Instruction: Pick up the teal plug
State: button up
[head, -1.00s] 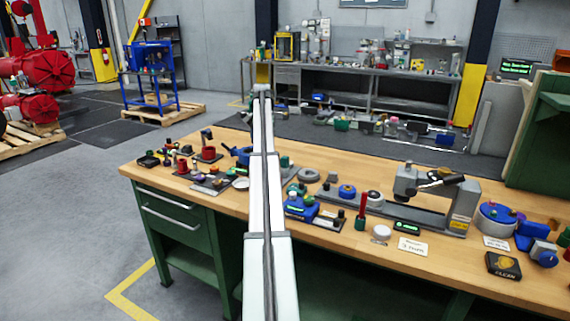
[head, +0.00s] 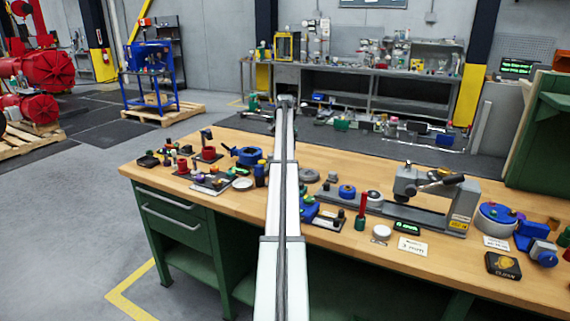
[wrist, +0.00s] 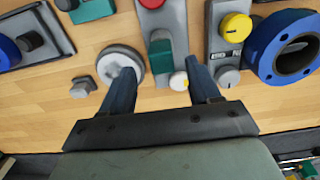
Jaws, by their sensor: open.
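In the wrist view a teal block (wrist: 160,58), which looks like the teal plug, sits on a narrow grey plate with a red part. My gripper (wrist: 160,78) is open, with its two dark blue fingers apart. The block shows between and just beyond the fingertips; I cannot tell the height gap. The left finger overlaps a grey round disc (wrist: 120,62) in the picture. A second teal piece (wrist: 92,10) shows at the top edge. In the head view my arm hides the teal block and the fingers.
Close right of the fingers stand a grey plate with a yellow knob (wrist: 235,27) and a blue ring (wrist: 285,48). A small white round piece (wrist: 178,80) lies by the right fingertip. A grey nut (wrist: 83,87) is at left. Bare wood (wrist: 40,105) shows lower left.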

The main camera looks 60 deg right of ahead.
jog(key=shift+w+d+f, duration=0.1)
jog(key=shift+f, duration=2.75)
grip_shut()
jog(key=shift+r, duration=0.1)
notch_tip(320, 180, up, 10)
jog(key=shift+f, duration=0.1)
